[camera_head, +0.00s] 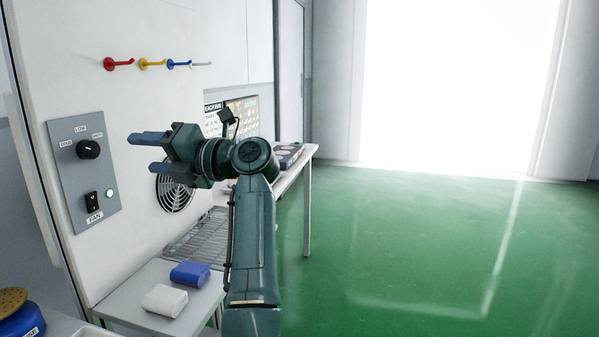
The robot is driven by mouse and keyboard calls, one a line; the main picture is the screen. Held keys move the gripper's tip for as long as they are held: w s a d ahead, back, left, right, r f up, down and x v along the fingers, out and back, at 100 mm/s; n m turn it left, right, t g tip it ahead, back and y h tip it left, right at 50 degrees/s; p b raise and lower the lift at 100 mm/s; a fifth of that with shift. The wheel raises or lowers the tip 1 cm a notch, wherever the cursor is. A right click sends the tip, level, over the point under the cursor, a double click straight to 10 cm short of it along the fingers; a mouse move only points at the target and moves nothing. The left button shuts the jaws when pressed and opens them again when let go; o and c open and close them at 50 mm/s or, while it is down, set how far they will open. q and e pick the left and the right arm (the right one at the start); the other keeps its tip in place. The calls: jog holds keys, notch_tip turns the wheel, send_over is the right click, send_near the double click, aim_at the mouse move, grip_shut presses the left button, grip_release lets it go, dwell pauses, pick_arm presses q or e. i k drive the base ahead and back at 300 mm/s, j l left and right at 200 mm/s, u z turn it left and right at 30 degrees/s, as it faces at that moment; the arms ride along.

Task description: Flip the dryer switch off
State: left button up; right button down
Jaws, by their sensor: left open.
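A grey control panel (71,180) is fixed to the white wall board at the left. It carries a black rotary knob (88,149) at the top and a black rocker switch (92,202) labelled FAN below it. My right gripper is not in view.
A round fan grille (174,189) is partly hidden behind my left gripper. Coloured hooks (148,64) stick out above. A blue block (190,274) and a white block (165,300) sit on the table below. The green floor (430,250) at the right is clear.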

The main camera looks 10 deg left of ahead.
aim_at(91, 198)
jog(key=k+l, duration=0.1)
jog(key=l, duration=1.4)
